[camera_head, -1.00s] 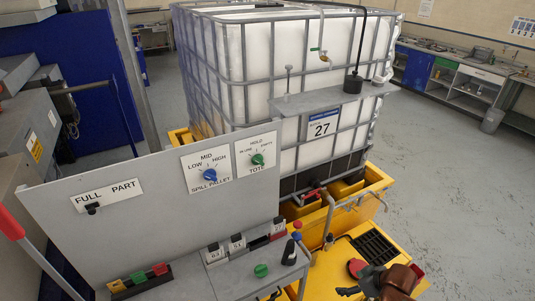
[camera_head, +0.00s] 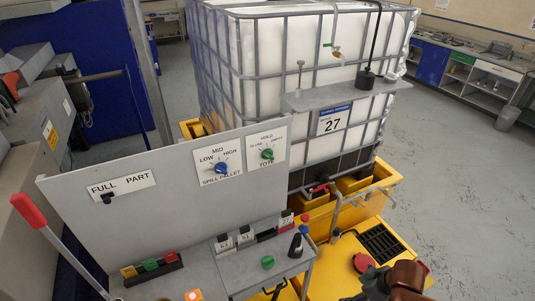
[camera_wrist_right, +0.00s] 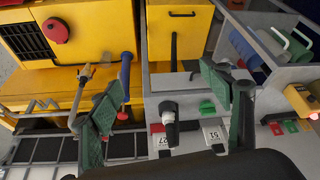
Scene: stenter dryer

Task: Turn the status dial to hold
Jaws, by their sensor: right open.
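The green dial (camera_head: 267,154) sits on the white TOTE plate (camera_head: 278,137), with HOLD printed above it and smaller labels to its left and right. Which label it points to is too small to tell. My right gripper (camera_head: 390,285) is at the bottom right of the head view, low and well to the right of the dial, partly cut off. In the right wrist view its two green-padded fingers (camera_wrist_right: 165,105) are spread apart. A black upright handle (camera_wrist_right: 170,115) shows between them, and I cannot tell how near it is. My left gripper is not identifiable in view.
A blue dial (camera_head: 221,168) on the SPILL PALLET plate and a FULL/PART switch (camera_head: 107,199) share the grey panel (camera_head: 70,215). A ledge below carries a green knob (camera_head: 268,262) and black handle (camera_head: 296,245). The caged tote (camera_head: 310,70) stands behind on a yellow pallet.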

